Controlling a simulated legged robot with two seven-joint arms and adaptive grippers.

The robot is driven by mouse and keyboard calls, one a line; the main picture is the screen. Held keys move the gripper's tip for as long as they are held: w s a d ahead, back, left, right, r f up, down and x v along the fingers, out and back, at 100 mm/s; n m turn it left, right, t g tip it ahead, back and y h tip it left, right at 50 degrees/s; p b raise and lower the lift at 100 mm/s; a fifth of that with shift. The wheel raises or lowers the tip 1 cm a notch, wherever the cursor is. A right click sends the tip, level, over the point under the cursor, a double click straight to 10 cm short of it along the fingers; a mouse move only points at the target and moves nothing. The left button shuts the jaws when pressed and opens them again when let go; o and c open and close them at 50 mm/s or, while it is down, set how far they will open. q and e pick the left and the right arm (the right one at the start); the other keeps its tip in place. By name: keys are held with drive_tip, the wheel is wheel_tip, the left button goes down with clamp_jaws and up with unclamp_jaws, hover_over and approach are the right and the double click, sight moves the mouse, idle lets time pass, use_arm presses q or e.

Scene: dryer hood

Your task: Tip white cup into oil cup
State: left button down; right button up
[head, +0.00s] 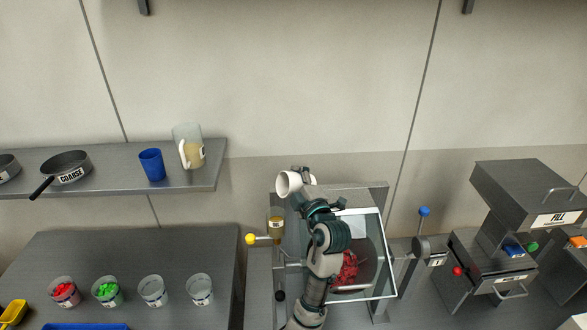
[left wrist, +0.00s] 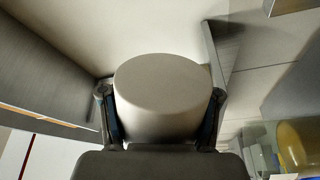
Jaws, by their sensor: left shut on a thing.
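The white cup (head: 288,184) is held at the end of my arm near the middle of the head view. It is tipped onto its side, with its open mouth toward the left. My left gripper (head: 307,184) is shut on it. In the left wrist view the cup's round base (left wrist: 160,82) faces the camera between the two fingers (left wrist: 163,115). The oil cup (head: 276,230), clear with amber contents, stands below the white cup, at the dryer's left side. A yellowish vessel (left wrist: 296,148) at the wrist view's lower right looks like it. The white cup's inside is unclear. My right gripper is not visible.
A glass-topped hood (head: 388,270) with red contents inside lies under my forearm. A yellow-knobbed lever (head: 251,239) sticks out beside the oil cup. A blue-knobbed lever (head: 424,212) stands right. The shelf (head: 110,182) at left holds pans, a blue cup and a pitcher.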

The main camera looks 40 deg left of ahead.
use_arm(q)
drive_tip(key=m+p, duration=0.4)
drive_tip(key=m, duration=0.1)
drive_tip(key=m+h+p, duration=0.1)
drive_tip(key=m+p, duration=0.1)
drive_tip(key=m, duration=0.1)
drive_tip(key=shift+s+a+r, duration=0.1)
drive_tip(key=shift+s+r, duration=0.1)
drive_tip(key=shift+r, duration=0.1)
drive_tip(key=shift+s+a+f+m+h+p, duration=0.15)
drive_tip(key=shift+s+f+m, duration=0.15)
drive_tip(key=shift+m, duration=0.75)
drive_tip(key=shift+s+a+f+m+h+p, duration=0.1)
drive_tip(key=shift+s+a+f+m, duration=0.15)
drive_tip(key=shift+m, duration=0.85)
drive_tip(key=shift+s+a+f+m+h+p, duration=0.15)
drive_tip(key=shift+s+f+m, duration=0.2)
drive_tip(key=shift+m, duration=0.7)
drive_tip(key=shift+f, duration=0.1)
